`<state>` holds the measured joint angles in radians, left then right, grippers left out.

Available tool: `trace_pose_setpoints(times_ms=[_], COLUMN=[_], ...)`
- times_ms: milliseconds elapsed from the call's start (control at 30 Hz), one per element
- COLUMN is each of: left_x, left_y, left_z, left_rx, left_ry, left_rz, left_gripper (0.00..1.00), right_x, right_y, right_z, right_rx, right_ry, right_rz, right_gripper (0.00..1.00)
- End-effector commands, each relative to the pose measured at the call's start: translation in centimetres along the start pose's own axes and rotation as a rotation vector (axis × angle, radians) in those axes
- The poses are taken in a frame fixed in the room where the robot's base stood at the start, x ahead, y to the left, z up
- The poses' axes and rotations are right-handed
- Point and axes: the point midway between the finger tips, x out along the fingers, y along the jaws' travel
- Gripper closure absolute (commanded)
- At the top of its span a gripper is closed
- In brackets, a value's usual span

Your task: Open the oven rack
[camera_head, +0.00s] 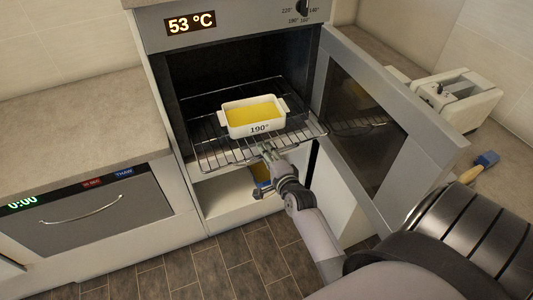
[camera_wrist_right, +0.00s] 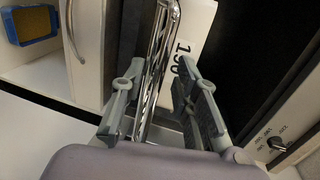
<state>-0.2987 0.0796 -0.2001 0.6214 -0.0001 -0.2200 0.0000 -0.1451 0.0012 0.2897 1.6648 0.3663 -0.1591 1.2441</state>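The wire oven rack (camera_head: 217,154) sticks partly out of the open oven, roughly level. A white dish (camera_head: 256,130) with yellow filling and a "190°" mark stands on it. My right gripper (camera_head: 268,152) is at the rack's front edge, below the dish. In the right wrist view the rack's metal bars (camera_wrist_right: 158,65) run between the two fingers of the gripper (camera_wrist_right: 163,95). The fingers stand apart, with the bars nearer the left finger and a gap to the right one. Part of the dish (camera_wrist_right: 190,40) shows behind. My left gripper is not in view.
The oven door (camera_head: 365,120) is swung open to the right. A toaster (camera_head: 455,95) and a blue-tipped brush (camera_head: 480,165) are on the right counter. A compartment with a blue-and-yellow item (camera_head: 262,175) is below the oven. The left counter (camera_head: 75,135) is clear.

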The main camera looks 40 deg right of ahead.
Motion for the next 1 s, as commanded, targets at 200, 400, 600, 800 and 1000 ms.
trace_pose_setpoints(times_ms=[200, 400, 600, 800, 1000], left_x=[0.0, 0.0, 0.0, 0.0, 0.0], left_y=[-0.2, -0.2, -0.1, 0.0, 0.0], left_z=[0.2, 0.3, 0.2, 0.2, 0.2], left_rx=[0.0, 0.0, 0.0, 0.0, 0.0], left_ry=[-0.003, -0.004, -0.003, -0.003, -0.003], left_rz=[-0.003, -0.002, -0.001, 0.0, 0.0], left_gripper=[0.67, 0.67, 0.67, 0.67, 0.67], right_x=[-0.1, -1.7, -6.0, -9.8, -11.8], right_y=[0.2, 0.4, 0.4, 0.3, 0.1], right_z=[0.0, 0.0, 0.0, 0.0, 0.0], right_rx=[-0.001, 0.0, 0.0, 0.0, -0.001], right_ry=[-0.001, -0.001, 0.0, 0.0, 0.0], right_rz=[0.004, 0.007, 0.008, 0.006, 0.003], right_gripper=[0.72, 0.72, 0.72, 0.72, 0.72])
